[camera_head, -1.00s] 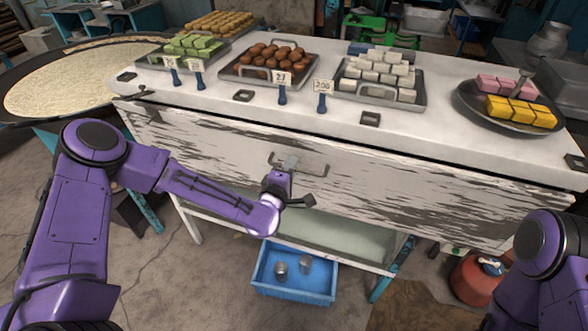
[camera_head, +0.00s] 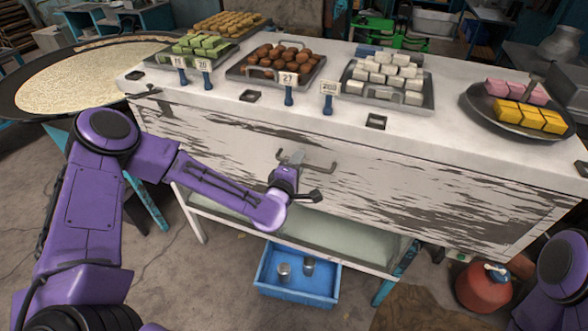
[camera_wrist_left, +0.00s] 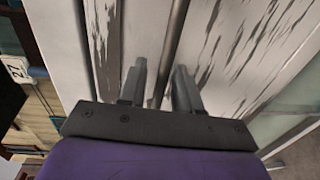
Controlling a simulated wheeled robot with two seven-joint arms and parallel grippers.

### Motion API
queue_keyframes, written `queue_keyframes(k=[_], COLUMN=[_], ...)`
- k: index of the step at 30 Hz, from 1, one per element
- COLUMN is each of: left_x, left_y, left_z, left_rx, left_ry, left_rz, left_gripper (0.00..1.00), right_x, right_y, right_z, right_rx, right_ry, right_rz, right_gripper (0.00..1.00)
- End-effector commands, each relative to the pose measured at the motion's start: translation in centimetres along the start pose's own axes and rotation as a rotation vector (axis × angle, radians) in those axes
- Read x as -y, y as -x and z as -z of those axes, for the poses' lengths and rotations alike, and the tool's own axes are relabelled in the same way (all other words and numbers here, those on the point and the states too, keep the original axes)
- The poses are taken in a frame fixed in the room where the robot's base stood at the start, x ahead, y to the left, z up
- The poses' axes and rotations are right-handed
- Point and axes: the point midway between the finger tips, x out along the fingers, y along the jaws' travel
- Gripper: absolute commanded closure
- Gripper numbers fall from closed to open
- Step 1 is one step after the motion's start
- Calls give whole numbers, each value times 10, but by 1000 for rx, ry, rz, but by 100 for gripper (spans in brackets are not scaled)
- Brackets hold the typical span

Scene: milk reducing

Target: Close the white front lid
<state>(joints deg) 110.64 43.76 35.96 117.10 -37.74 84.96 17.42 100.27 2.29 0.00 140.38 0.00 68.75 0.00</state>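The white front lid (camera_head: 400,185) is the worn, dark-streaked panel on the front of the counter. It hangs nearly upright below the counter top, with a thin dark line along its upper edge. A metal handle (camera_head: 318,167) sits on its upper middle. My left gripper (camera_head: 291,158) is at the handle's left part. In the left wrist view my left gripper (camera_wrist_left: 161,82) has its two fingers apart, with a dark bar, seemingly the handle (camera_wrist_left: 174,45), running between them. Whether the fingers touch it is not clear. My right gripper is out of view.
Sweets trays (camera_head: 385,85) and price tags stand on the counter top (camera_head: 225,105). A blue crate (camera_head: 297,286) lies on the floor below, and a red container (camera_head: 484,288) stands at lower right. A large round pan (camera_head: 85,80) is at left.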

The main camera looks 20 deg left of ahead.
Motion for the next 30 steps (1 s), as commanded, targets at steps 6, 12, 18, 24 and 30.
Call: queue_keyframes(k=[6, 12, 18, 24, 30], left_x=[4, 3, 1, 0, 1], left_y=[49, 87, 98, 98, 98], left_z=[0, 0, 0, 0, 0], left_rx=[1, 1, -1, -1, 4], left_ry=[5, 2, 2, 2, -7], left_rz=[1, 0, 0, 0, 1], left_gripper=[67, 67, 67, 67, 67], right_x=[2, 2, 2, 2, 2], right_y=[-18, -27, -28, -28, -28], right_z=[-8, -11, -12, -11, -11], right_rx=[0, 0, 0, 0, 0], right_ry=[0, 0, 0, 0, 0], right_rz=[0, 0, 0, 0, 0], right_gripper=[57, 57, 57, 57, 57])
